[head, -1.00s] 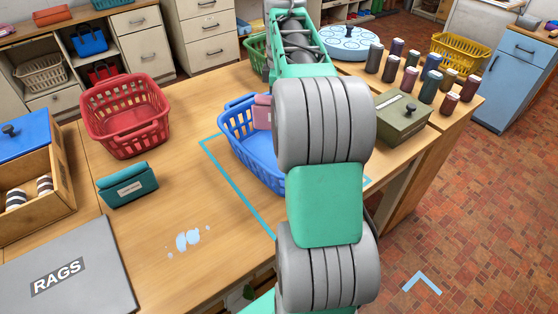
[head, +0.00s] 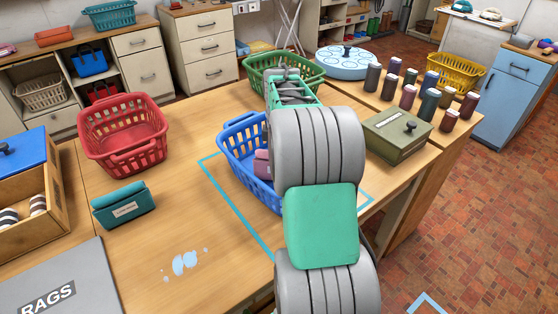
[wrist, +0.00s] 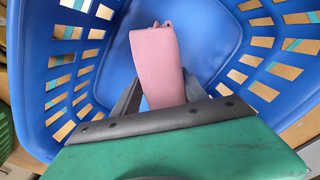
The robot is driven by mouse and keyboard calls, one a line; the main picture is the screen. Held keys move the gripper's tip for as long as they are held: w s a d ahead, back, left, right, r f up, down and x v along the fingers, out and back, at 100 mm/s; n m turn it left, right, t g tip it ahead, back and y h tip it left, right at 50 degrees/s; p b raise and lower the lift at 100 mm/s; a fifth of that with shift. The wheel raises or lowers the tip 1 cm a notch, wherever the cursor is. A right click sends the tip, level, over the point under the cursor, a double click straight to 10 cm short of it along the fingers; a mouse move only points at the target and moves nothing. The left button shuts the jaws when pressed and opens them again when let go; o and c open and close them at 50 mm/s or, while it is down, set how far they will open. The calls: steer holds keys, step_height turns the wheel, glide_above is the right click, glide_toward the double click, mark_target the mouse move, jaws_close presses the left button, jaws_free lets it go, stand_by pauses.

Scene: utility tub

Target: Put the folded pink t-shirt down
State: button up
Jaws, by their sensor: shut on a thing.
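The folded pink t-shirt (wrist: 157,65) is between my gripper's fingers (wrist: 158,92) in the wrist view, inside the blue basket (wrist: 212,22). My gripper is shut on it. In the head view a small part of the pink t-shirt (head: 262,163) shows low inside the blue basket (head: 232,158); my arm hides the rest of it and my gripper. The basket stands on the wooden table within a light blue taped outline. I cannot tell whether the t-shirt touches the basket floor.
A green basket (head: 284,72) stands behind. An olive box (head: 397,134) and several spools are to the right. A pale spill (head: 184,263) marks the table's front.

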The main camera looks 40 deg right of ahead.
steer(key=shift+f, duration=0.2)
steer(key=o, duration=1.5)
steer(key=shift+o, duration=0.2)
steer(key=shift+r, duration=0.1)
step_height(320, 180, up, 12)
steer(key=shift+r, duration=0.15)
